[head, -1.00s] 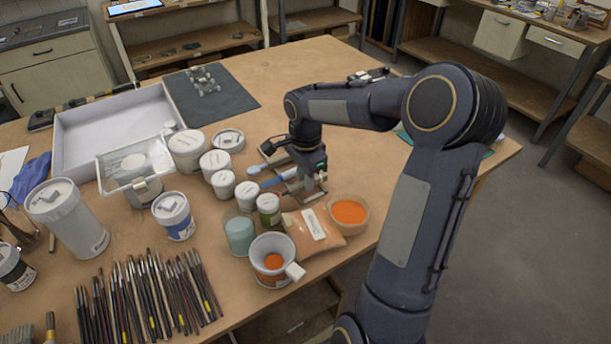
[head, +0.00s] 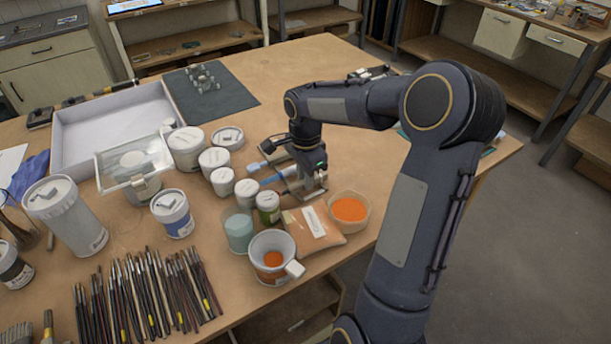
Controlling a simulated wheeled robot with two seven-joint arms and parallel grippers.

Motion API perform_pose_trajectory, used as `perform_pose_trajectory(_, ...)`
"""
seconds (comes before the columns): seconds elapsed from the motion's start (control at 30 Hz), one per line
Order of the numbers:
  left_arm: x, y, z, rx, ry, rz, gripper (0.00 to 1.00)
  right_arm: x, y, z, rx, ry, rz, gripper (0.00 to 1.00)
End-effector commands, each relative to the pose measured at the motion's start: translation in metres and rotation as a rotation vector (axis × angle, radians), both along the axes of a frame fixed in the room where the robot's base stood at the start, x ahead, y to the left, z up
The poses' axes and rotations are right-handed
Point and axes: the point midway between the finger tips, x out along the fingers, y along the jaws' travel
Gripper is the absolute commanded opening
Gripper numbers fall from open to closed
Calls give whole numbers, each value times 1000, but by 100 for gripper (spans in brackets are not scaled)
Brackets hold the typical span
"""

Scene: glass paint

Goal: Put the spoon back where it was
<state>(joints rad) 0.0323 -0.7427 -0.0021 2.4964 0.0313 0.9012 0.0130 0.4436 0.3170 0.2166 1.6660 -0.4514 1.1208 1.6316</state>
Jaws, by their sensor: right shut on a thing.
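My right gripper (head: 296,184) points down at the table, just right of the small jars. It is shut on a slim thing with a light-blue end (head: 270,180), which I take to be the spoon. It lies low, close to the tabletop. The gripper hides most of it, so its bowl cannot be made out. A second blue-ended tool (head: 254,167) lies just behind it, partly hidden too. My left gripper is not in view.
White-lidded jars (head: 215,160) stand close left of the gripper. An orange-filled bowl (head: 349,209), an orange packet (head: 313,228) and a white cup (head: 271,258) are in front. Brushes (head: 145,295) lie front left.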

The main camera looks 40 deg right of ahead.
Motion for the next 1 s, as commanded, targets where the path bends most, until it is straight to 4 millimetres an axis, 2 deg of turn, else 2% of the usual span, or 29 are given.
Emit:
perform_pose_trajectory(0.93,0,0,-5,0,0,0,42,0,0,-6,0,0,0,0)
perform_pose_trajectory(0.97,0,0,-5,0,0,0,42,0,0,-6,0,-1,0,21)
perform_pose_trajectory(1.0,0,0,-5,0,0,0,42,0,0,-5,0,-1,0,26)
